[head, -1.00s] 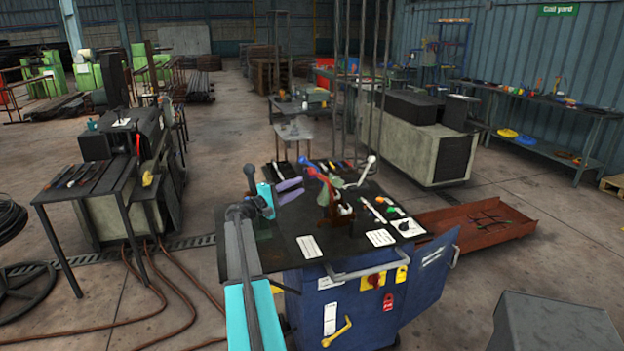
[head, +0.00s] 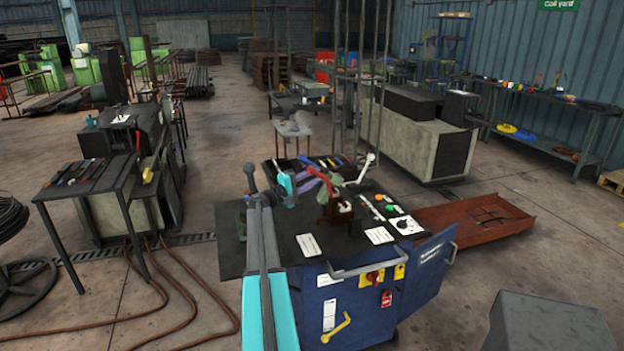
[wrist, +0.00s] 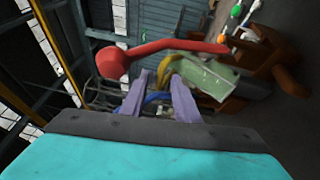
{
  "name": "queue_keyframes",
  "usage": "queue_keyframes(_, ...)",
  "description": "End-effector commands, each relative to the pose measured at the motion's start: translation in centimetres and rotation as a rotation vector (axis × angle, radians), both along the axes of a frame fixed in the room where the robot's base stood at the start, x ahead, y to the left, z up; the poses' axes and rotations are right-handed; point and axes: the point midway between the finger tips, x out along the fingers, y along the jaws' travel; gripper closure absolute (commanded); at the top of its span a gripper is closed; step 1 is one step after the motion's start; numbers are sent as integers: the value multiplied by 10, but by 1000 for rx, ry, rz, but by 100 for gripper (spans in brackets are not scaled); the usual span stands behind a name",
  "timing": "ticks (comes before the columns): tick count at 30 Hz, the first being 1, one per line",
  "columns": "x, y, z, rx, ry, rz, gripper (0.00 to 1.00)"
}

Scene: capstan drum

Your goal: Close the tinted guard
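A small green see-through panel, which looks like the tinted guard (wrist: 212,78), is beside a brown bracket in the wrist view, past my right fingertip. In the head view the guard (head: 335,179) is a pale green patch behind the brown bracket (head: 333,210), partly hidden. I cannot tell its exact angle. My gripper (wrist: 160,88) is open, with two purple fingers apart and nothing held between them. In the head view my gripper (head: 312,180) is over the black bench top, close to the bracket and guard. Whether it touches either is unclear.
A red-knobbed lever (wrist: 115,64) crosses just beyond my fingertips, and a yellow curved part (wrist: 166,72) lies behind them. A white-knobbed lever (head: 368,160) stands right of the guard. The control panel (head: 404,225) is on the right of the bench top (head: 270,235).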

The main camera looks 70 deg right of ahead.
Motion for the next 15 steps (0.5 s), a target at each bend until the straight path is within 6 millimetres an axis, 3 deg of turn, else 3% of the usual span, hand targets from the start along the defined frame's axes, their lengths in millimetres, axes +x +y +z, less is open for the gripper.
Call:
queue_keyframes(1,0,0,0,0,0,0,72)
queue_keyframes(6,1,0,0,0,0,0,100)
queue_keyframes(15,1,0,-1,1,0,1,100)
